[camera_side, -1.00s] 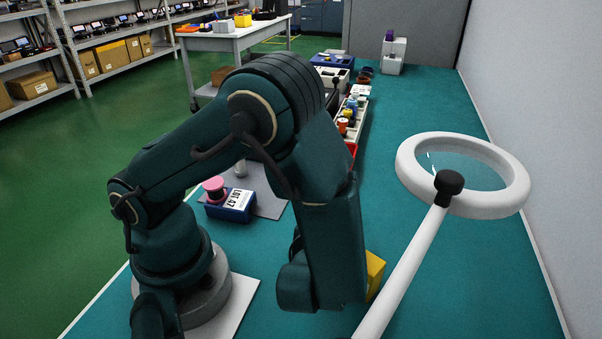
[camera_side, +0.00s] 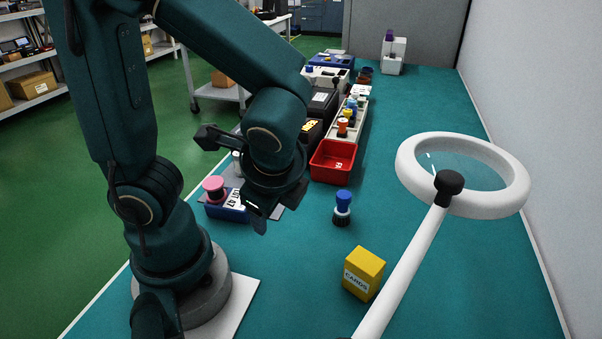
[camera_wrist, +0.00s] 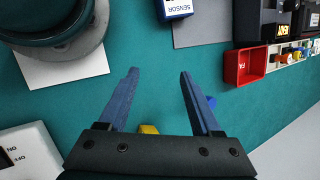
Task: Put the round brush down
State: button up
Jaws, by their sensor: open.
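What looks like the round brush (camera_side: 342,208), with a blue top, a pale band and a dark lower end, stands upright on the teal mat. It is in front of the red bin and apart from my gripper. In the wrist view, a bit of blue (camera_wrist: 211,102) beside the right finger may be its top; the rest is hidden by the finger. My gripper (camera_side: 262,214) is above the mat to the left of the brush. In the wrist view, my gripper's fingers (camera_wrist: 158,72) are spread wide with nothing between their tips.
A yellow card box (camera_side: 364,273) and a ring magnifier (camera_side: 463,174) on a white arm stand at right. The red bin (camera_side: 333,162) is behind the brush. A blue box (camera_side: 226,212) with a pink-topped item is at left. Bare mat surrounds the brush.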

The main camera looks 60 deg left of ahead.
jog(key=d+r+n+t+h, duration=0.3)
jog(key=r+n+t+h, duration=0.1)
jog(key=n, duration=0.7)
notch_tip(320, 180, up, 2)
jog(key=shift+w+r+h, duration=0.1)
jog(key=shift+w+h, duration=0.2)
jog(key=shift+h, duration=0.4)
